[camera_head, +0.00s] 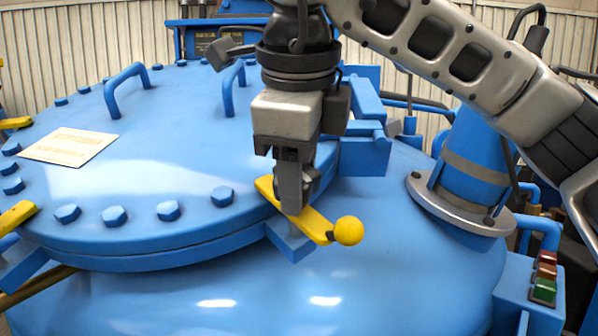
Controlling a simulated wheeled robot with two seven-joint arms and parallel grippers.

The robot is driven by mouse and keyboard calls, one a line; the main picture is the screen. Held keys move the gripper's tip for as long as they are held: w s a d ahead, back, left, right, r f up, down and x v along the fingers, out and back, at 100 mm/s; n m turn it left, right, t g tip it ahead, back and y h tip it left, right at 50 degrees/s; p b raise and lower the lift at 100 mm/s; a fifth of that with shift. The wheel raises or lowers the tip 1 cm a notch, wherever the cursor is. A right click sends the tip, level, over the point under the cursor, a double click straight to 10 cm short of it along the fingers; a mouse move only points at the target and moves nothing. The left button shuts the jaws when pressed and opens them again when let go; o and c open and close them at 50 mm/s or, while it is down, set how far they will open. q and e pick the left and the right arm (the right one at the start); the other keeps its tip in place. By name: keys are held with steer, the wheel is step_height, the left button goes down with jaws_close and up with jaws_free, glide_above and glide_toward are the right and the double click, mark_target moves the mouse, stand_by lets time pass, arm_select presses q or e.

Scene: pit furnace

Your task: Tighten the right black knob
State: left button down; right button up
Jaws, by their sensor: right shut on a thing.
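My right gripper (293,205) points straight down over the yellow clamp lever (318,226) at the right front edge of the blue lid. Its fingers are shut on the right black knob (312,182), just above the lever. Only a small dark part of the knob shows beside the fingers; the rest is hidden. The yellow lever lies across a blue bracket and ends in a yellow ball (349,231) at its right. My left gripper is not in view.
The round blue lid (170,190) has several bolts, two upright handles (126,88) and a paper label (69,147). Other yellow levers (14,217) show at the left edge. A blue flanged pipe (470,160) and coloured buttons (544,280) stand at right.

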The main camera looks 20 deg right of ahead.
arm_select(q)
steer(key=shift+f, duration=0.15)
arm_select(e)
steer(key=o, duration=1)
arm_select(q)
steer(key=p, duration=0.1)
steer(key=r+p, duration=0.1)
steer(key=p, duration=0.1)
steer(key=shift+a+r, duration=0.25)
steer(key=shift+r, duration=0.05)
arm_select(e)
steer(key=v, duration=1.6)
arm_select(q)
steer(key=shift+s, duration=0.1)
